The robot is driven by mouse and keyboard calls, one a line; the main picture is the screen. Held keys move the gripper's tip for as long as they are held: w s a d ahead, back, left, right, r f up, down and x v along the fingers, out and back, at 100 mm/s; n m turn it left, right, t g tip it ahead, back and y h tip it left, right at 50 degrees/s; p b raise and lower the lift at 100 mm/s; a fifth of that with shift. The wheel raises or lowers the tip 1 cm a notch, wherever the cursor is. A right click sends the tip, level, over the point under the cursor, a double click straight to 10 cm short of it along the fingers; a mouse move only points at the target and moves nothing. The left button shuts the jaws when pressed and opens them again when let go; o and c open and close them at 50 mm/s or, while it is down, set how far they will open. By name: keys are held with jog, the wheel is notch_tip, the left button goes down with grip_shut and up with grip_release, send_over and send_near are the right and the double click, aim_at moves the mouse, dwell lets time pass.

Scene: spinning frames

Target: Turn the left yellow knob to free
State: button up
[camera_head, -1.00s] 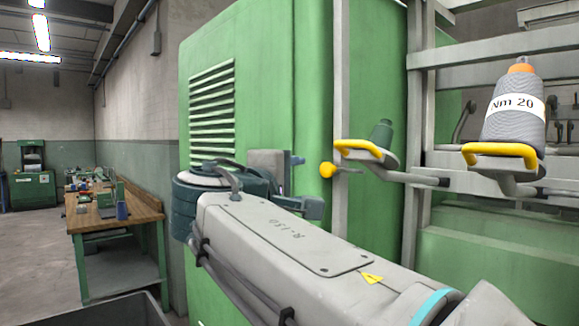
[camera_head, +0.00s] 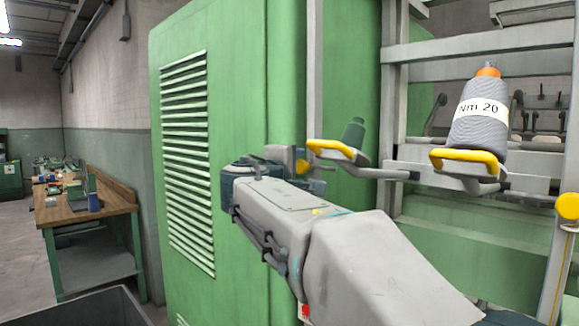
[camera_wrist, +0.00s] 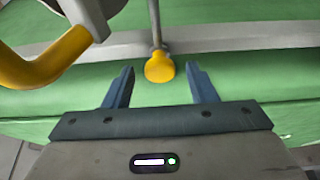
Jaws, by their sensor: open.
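The left yellow knob (camera_head: 303,166) sits on a grey rail by the green machine housing and is partly hidden by my gripper in the head view. In the wrist view the knob (camera_wrist: 159,68) is a rounded yellow paddle on a thin grey stem, centred in the gap between the fingertips. My gripper (camera_wrist: 160,76) is open, with one blue finger on each side of the knob and a visible gap to both. Whether the fingertips reach past the knob is hard to tell. A second yellow knob (camera_head: 568,206) stands on a post at the far right.
Another holder carries a grey "Nm 20" yarn cone (camera_head: 478,115). A workbench (camera_head: 90,205) stands far left.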

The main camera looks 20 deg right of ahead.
jog(key=c, duration=1)
jog(key=shift+o, duration=0.2)
